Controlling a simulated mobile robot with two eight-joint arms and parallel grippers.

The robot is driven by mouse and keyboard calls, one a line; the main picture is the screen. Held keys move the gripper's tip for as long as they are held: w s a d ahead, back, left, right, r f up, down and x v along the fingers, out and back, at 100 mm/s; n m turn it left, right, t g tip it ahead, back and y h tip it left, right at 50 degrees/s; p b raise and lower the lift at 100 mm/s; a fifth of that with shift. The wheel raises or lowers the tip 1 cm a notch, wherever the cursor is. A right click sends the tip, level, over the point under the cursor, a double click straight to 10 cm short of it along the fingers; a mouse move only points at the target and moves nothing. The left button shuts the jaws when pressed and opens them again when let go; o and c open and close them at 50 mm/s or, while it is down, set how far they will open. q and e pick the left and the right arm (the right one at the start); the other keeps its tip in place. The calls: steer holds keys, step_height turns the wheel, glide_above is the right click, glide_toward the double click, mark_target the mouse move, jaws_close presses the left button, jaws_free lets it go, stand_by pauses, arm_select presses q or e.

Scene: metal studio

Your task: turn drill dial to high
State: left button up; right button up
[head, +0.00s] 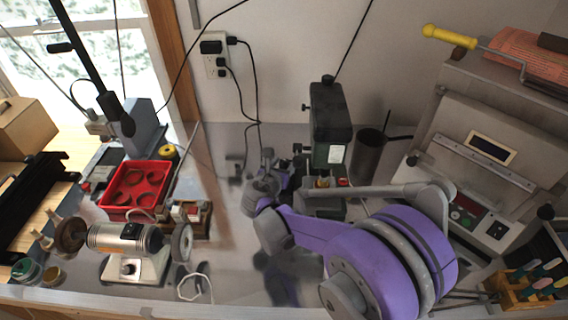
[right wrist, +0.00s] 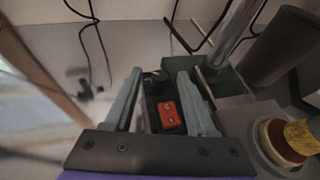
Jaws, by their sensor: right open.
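The drill (head: 330,125), a dark green drill press, stands against the back wall at the middle of the head view, with small black knobs on its left side. My right gripper (head: 262,168) is at its left, low over the bench, partly hidden by my purple arm. In the right wrist view my right gripper (right wrist: 165,85) is open, its two grey fingers apart with nothing held. Between and beyond the fingers show a red plate (right wrist: 170,114) and a dark round knob (right wrist: 156,78). I cannot tell whether that knob is the dial, nor read any setting. My left gripper is out of view.
A dark cup (head: 368,152) stands right of the drill. A red tray (head: 135,188) and a bench grinder (head: 127,240) are at the left. A large grey machine (head: 490,140) fills the right.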

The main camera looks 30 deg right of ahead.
jaws_close()
steer(key=shift+m+g, duration=0.3)
steer(key=m+g+h, duration=0.1)
steer(key=m+g+b, duration=0.1)
steer(key=m+g+h, duration=0.1)
steer(key=shift+w+a+f+g+h, duration=0.1)
steer(key=shift+w+a+g+h, duration=0.15)
steer(key=shift+w+g+h, duration=0.1)
steer(key=m+g, duration=0.2)
steer(key=m+g+h+b, duration=0.1)
steer(key=m+g, duration=0.1)
steer(key=shift+w, duration=0.35)
steer(key=m+g, duration=0.2)
steer(key=g, duration=0.1)
steer(key=shift+w+m, duration=0.2)
steer(key=shift+m, duration=0.2)
steer(key=shift+w+d+m+g+y+p, duration=0.1)
steer(key=shift+m+g+y, duration=0.15)
steer(key=shift+m+g, duration=0.4)
steer(key=shift+w+a+m+g+y+p, duration=0.15)
steer(key=shift+m+g+y, duration=0.1)
steer(key=shift+m+g, duration=0.4)
steer(key=shift+w+d+m+g+y+p, duration=0.15)
steer(key=shift+m+g+y, duration=0.1)
steer(key=shift+m+g, duration=0.4)
steer(key=shift+s, duration=0.1)
jaws_free()
